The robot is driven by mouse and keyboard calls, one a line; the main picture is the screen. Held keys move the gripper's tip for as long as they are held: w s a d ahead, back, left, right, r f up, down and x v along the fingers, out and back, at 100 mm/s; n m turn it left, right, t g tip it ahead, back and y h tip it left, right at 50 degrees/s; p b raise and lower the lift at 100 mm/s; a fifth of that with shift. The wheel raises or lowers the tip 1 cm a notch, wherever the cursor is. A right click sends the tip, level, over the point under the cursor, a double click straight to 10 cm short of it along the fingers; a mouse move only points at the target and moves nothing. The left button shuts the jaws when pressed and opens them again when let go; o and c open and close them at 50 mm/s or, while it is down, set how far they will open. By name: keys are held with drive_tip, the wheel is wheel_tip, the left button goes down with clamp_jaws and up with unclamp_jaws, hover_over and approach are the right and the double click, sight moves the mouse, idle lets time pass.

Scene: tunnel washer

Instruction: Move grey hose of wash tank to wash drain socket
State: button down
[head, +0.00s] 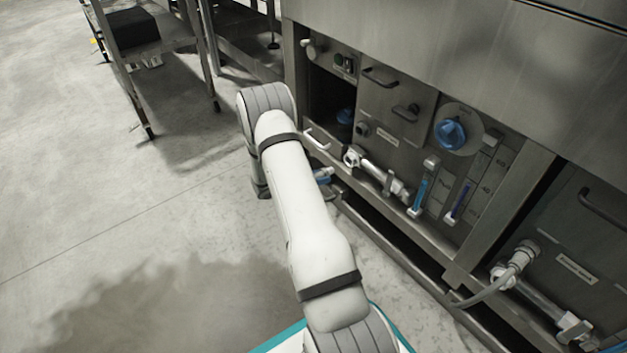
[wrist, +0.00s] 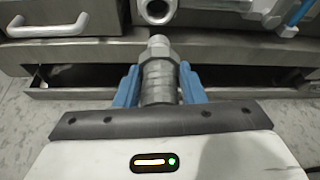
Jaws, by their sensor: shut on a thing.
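My gripper (wrist: 160,85) is shut on a grey ribbed hose end (wrist: 158,82) with a metal collar at its tip, between its blue fingers. The tip points away from me, toward the machine front. In the wrist view a round open pipe mouth (wrist: 157,10) lies just beyond the tip, with a gap between them. My gripper (head: 323,175) is mostly hidden behind my arm there, low in front of the panel. The rest of the held hose is hidden.
A pipe with a valve (head: 375,174) and blue flow tubes (head: 421,190) stick out of the panel. Another grey hose (head: 488,293) is plugged in at the right bay. A steel ledge (head: 400,215) runs below. The floor at left is clear up to a metal table (head: 165,42).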

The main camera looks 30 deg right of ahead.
sight(328, 169)
drive_tip(key=shift+w+d+b, duration=0.15)
drive_tip(key=shift+d+b, duration=0.05)
drive_tip(key=shift+d, duration=1.35)
drive_tip(key=shift+w+d+b, duration=0.1)
drive_tip(key=shift+d+b, duration=0.1)
drive_tip(key=shift+d, duration=1.35)
drive_tip(key=shift+d, duration=0.1)
drive_tip(key=shift+w+d, duration=0.1)
drive_tip(key=shift+d, duration=0.75)
drive_tip(key=shift+d, duration=0.4)
drive_tip(key=c, duration=0.8)
unclamp_jaws()
drive_tip(key=shift+c, duration=0.2)
drive_tip(key=shift+a, duration=0.1)
